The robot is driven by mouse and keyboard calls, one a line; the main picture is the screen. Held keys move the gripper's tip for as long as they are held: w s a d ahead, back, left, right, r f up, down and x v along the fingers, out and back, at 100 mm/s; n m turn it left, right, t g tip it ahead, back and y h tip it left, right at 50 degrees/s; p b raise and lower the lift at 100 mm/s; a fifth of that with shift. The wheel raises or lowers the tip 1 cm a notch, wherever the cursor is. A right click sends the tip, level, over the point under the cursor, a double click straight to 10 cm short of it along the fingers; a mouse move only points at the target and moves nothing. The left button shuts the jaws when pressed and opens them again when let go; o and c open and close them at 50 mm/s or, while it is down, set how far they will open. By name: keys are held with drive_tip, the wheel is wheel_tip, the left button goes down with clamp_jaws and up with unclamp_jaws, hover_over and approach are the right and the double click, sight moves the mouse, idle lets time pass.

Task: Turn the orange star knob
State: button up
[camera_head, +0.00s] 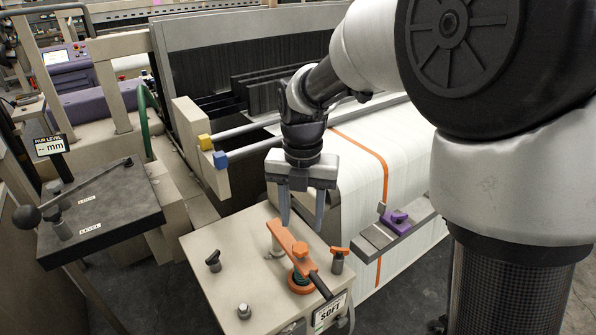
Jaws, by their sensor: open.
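An orange lever (284,238) with a black grip lies across the top of the beige box (210,244) in the foreground. A lobed orange knob (300,251) sits on the lever, and an orange round base (299,286) shows beneath it. A smaller orange-topped knob (340,251) stands to its right; I cannot tell its exact shape. My gripper (302,217) points down over the far part of the box, its fingers open and apart, above and just behind the lobed orange knob. Nothing shows between the fingers. I cannot tell whether a finger touches the lever.
White fabric with an orange stripe (386,177) lies behind. A dark table (100,212) with a ball-ended lever is at left.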

sight(300, 249)
drive_tip(key=shift+w+a+f+n+b, duration=0.2)
drive_tip(key=shift+f+n+b, duration=0.15)
drive_tip(key=shift+f, duration=0.3)
wheel_tip(300, 249, down, 7)
drive_tip(key=b, duration=0.6)
drive_tip(key=shift+s, duration=0.1)
drive_tip(key=shift+c, duration=0.2)
drive_tip(key=c, duration=0.7)
